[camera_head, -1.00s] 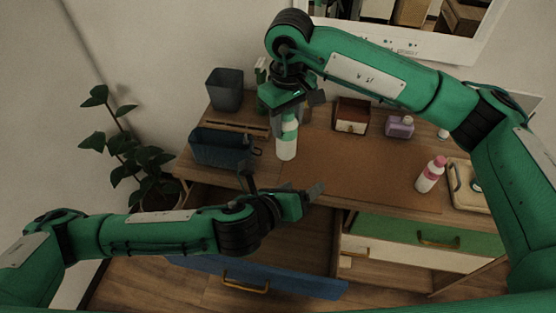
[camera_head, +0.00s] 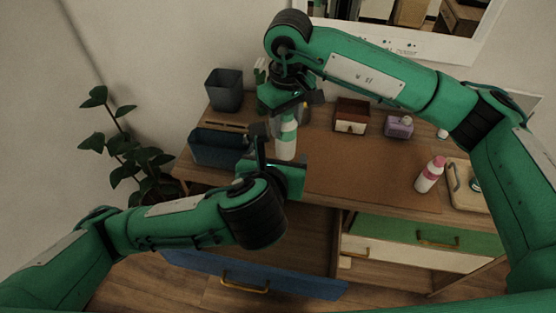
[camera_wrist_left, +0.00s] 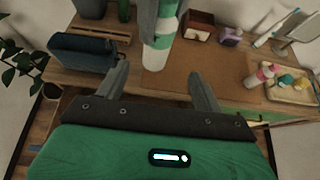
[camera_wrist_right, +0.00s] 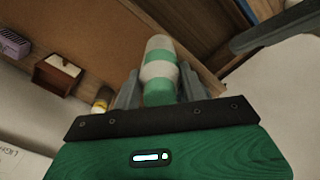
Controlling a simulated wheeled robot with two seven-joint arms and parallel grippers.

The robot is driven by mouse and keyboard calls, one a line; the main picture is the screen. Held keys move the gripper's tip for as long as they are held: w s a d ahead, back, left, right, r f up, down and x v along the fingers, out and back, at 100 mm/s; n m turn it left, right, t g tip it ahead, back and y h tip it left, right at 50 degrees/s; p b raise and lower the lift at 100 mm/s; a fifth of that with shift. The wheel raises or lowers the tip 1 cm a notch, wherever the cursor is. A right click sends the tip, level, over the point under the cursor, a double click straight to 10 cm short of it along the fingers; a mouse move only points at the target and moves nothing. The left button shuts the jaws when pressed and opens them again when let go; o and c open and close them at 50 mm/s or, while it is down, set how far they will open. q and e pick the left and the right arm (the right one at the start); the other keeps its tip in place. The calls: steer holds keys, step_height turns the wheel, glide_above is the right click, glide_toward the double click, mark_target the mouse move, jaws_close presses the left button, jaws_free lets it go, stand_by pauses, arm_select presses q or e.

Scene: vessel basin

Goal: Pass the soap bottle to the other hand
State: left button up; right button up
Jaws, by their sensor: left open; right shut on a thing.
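The soap bottle (camera_head: 286,143), white with green bands, is upright above the desk in the head view. My right gripper (camera_head: 288,108) is shut on its upper part; the right wrist view also shows the bottle (camera_wrist_right: 158,66) between the fingers. My left gripper (camera_head: 279,150) is open just in front of the bottle, below the right one. In the left wrist view the bottle (camera_wrist_left: 157,52) stands beyond and between the open left fingers (camera_wrist_left: 160,84). A left finger (camera_wrist_right: 275,32) shows at the upper right of the right wrist view.
A blue bin (camera_head: 215,148) and grey cup (camera_head: 225,90) stand left. A small drawer box (camera_head: 351,115), purple dispenser (camera_head: 399,127), pink-capped bottle (camera_head: 430,174) and tray (camera_head: 462,190) stand right. A blue-fronted drawer (camera_head: 270,276) is open below. The desk middle is clear.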

mark_target(287, 143)
arm_select(q)
steer(key=x, duration=0.9)
steer(key=shift+w+d+f, duration=0.1)
steer(key=shift+w+f, duration=0.05)
steer(key=shift+w, duration=0.25)
steer(key=c, duration=1.2)
arm_select(e)
steer(key=o, duration=1.5)
